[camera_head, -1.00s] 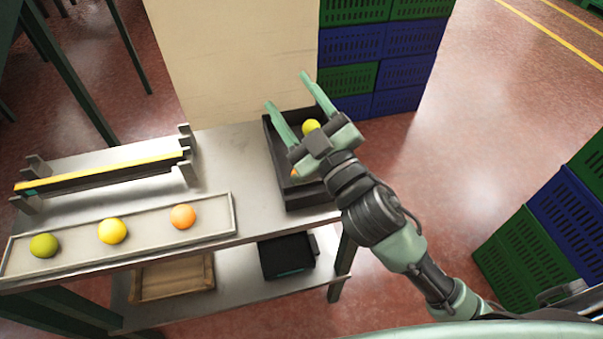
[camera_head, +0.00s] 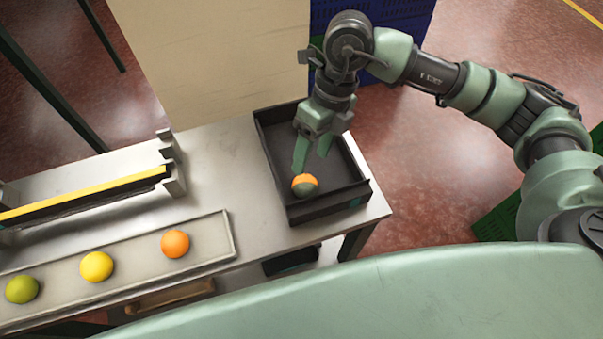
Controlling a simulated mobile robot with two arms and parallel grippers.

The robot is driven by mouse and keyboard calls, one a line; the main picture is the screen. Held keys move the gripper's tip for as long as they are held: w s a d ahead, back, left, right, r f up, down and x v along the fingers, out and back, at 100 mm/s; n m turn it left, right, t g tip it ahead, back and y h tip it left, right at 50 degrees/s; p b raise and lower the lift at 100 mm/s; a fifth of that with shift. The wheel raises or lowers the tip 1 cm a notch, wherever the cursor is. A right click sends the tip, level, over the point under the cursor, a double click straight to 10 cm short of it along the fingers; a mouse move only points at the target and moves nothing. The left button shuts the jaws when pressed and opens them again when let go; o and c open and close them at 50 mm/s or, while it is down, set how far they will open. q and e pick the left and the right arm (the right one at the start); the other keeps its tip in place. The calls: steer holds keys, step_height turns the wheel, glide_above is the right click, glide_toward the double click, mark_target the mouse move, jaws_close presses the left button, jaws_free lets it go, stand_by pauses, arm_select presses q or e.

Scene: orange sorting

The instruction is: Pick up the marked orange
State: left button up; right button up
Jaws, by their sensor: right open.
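The marked orange (camera_head: 304,181) lies in the near part of the black tray. It is orange on top with a dark grey-green patch on its near side. My right gripper (camera_head: 312,163) points down into the tray with its fingers apart and empty. Its left fingertip is just above the orange or touching it; I cannot tell which. The right fingertip is behind and to the right of the fruit. My left gripper is not in view.
The black tray (camera_head: 345,198) has raised walls and sits at the right end of the metal table (camera_head: 225,165). A pale tray (camera_head: 135,268) holds a green fruit (camera_head: 22,290), a yellow fruit (camera_head: 97,267) and an orange (camera_head: 175,244). A cardboard-coloured block (camera_head: 210,55) stands behind.

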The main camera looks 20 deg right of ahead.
mark_target(307, 178)
steer(key=shift+s+d+f, duration=0.1)
steer(key=shift+s+f, duration=0.05)
steer(key=shift+f, duration=0.25)
steer(key=p+x, duration=0.1)
steer(key=x, duration=0.1)
steer(key=p+x, duration=0.1)
steer(key=x, duration=0.1)
steer(key=p+x, duration=0.1)
steer(key=x, duration=0.1)
steer(key=shift+s, duration=0.35)
steer(key=shift+f, duration=0.25)
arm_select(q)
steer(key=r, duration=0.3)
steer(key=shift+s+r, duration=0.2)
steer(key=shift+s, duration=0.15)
arm_select(e)
steer(key=c, duration=1.2)
